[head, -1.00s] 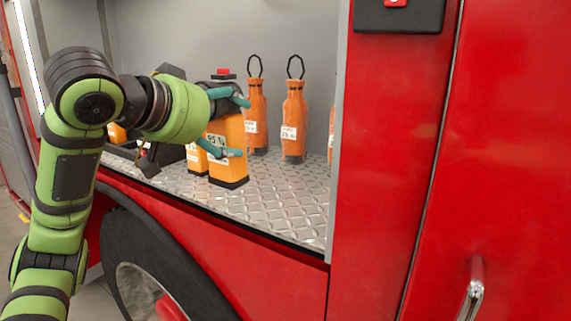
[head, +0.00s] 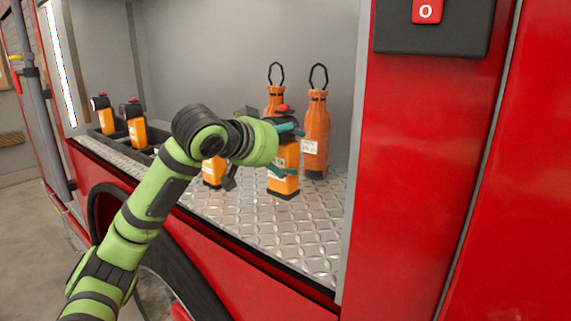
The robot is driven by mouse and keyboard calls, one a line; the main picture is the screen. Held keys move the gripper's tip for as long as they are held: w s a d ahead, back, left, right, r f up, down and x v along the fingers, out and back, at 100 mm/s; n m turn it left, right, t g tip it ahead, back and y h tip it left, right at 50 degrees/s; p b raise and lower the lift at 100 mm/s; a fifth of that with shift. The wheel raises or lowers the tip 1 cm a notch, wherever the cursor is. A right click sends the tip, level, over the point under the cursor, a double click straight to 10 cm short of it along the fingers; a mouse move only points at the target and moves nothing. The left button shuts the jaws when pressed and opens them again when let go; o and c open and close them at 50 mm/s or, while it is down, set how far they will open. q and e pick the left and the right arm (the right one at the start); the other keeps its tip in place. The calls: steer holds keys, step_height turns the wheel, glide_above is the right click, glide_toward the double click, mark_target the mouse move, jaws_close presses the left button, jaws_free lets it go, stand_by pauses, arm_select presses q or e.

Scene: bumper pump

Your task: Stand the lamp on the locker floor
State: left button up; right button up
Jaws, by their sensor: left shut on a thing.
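The lamp (head: 285,184) is an orange box with a dark base, a dark top and a red button. It is upright in the locker, in front of the orange bottles. My left gripper (head: 294,151) is shut on it from the left, with one teal finger high on it and one lower. The lamp's base is at or very close to the diamond-plate locker floor (head: 300,235); I cannot tell if it touches. A second, similar lamp (head: 211,173) stands on the floor to the left, partly hidden by my arm. My right gripper is out of view.
Two more lamps (head: 104,118) (head: 137,133) stand in a dark tray (head: 160,150) at the left. Two orange bottles (head: 317,125) (head: 275,95) with black loops stand close behind the held lamp. Locker floor is free in front and to the right.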

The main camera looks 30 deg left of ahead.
mark_target(281, 167)
arm_select(q)
steer(key=shift+w, duration=0.15)
steer(key=shift+f, duration=0.35)
step_height(281, 167, down, 2)
steer(key=shift+f, duration=0.65)
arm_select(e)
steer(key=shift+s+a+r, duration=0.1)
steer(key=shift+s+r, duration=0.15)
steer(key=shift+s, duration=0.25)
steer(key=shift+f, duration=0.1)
arm_select(q)
steer(key=o, duration=1.6)
steer(key=shift+f, duration=0.2)
steer(key=shift+o, duration=0.2)
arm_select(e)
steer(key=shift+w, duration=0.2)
arm_select(q)
steer(key=shift+r, duration=0.1)
